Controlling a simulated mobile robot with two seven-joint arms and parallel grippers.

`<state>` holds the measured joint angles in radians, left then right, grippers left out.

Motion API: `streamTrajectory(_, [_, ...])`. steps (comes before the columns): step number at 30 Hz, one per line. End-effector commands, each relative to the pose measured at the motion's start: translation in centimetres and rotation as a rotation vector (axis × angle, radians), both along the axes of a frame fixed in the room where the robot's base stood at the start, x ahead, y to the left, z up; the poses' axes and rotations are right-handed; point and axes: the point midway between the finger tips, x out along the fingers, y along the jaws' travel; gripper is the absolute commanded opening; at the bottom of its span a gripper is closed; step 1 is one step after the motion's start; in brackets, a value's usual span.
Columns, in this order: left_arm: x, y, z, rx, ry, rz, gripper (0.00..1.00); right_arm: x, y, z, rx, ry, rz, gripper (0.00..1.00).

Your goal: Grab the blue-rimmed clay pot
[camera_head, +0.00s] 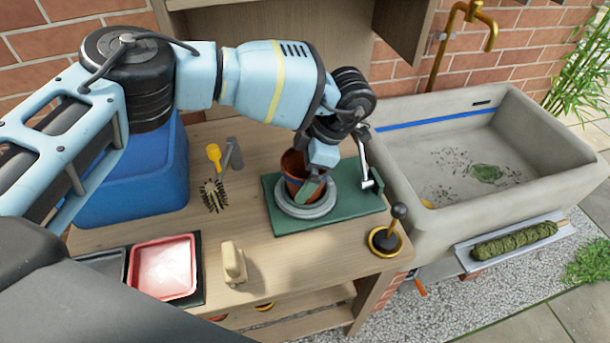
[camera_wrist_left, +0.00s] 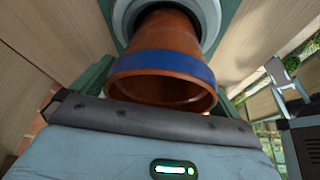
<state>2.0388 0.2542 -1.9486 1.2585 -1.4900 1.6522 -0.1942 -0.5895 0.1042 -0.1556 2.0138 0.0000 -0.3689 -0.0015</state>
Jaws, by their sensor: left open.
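The clay pot (camera_head: 291,164) is terracotta and stands in a grey ring (camera_head: 303,211) on a green board (camera_head: 351,206) on the wooden bench. Its blue band below the rim shows clearly in the left wrist view (camera_wrist_left: 162,66); in the head view my gripper partly covers the pot. My left gripper (camera_head: 312,180) is open and reaches down at the pot, with one finger in front of its right side. My right gripper is not in view.
A metal lever (camera_head: 368,172) rises from the board's right side. A gold-rimmed black tool (camera_head: 385,240), a beige block (camera_head: 234,264) and a brush (camera_head: 214,194) lie nearby. A blue bin (camera_head: 140,180) stands left, a red tray (camera_head: 163,268) front left and a stone sink (camera_head: 420,205) right.

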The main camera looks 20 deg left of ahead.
Motion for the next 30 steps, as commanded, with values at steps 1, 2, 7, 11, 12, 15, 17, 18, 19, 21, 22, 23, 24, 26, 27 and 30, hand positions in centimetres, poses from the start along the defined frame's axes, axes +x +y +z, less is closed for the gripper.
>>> streamTrajectory(1, [-0.05,0.09,-0.20,0.000,0.000,0.000,1.00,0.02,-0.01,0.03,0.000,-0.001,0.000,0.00])
streamTrajectory(2, [-0.06,0.12,-0.27,0.000,0.000,0.000,1.00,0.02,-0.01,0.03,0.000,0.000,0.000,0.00])
streamTrajectory(7, [-0.06,0.11,-0.34,0.000,-0.001,0.000,1.00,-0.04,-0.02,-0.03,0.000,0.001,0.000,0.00])
streamTrajectory(11, [-0.06,0.11,-0.32,0.000,-0.001,0.000,0.88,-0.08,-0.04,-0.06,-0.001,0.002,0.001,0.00])
streamTrajectory(12, [-0.06,0.11,-0.32,0.000,-0.001,0.000,0.83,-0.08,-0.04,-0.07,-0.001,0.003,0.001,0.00])
streamTrajectory(15, [-0.05,0.10,-0.30,0.000,-0.001,0.000,0.70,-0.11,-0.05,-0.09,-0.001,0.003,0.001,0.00])
streamTrajectory(17, [-0.05,0.09,-0.30,0.000,-0.001,0.000,0.62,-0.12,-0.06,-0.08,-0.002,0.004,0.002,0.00])
streamTrajectory(18, [-0.05,0.10,-0.29,0.000,-0.001,0.000,0.57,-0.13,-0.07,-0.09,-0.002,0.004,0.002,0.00])
streamTrajectory(19, [-0.01,0.08,-0.23,0.000,-0.002,-0.001,0.55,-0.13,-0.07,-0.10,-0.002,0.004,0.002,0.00])
streamTrajectory(21, [-0.01,0.08,-0.22,0.000,-0.002,-0.001,0.55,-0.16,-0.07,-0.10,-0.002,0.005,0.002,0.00])
streamTrajectory(22, [-0.01,0.08,-0.22,0.000,-0.002,-0.001,0.55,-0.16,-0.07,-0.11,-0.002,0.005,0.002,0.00])
streamTrajectory(23, [-0.01,0.08,-0.22,0.000,-0.002,-0.001,0.55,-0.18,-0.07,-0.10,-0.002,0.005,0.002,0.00])
streamTrajectory(24, [-0.01,0.07,-0.21,0.000,-0.002,-0.001,0.55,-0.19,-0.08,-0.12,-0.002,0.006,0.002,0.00])
streamTrajectory(26, [-0.01,0.08,-0.16,0.000,-0.002,-0.001,0.55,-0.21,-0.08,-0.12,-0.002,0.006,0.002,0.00])
streamTrajectory(27, [0.00,0.08,-0.09,0.000,-0.002,-0.001,0.55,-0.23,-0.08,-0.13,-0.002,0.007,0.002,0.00])
streamTrajectory(30, [0.03,0.07,0.32,-0.001,-0.003,0.000,0.55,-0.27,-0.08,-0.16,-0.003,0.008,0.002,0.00])
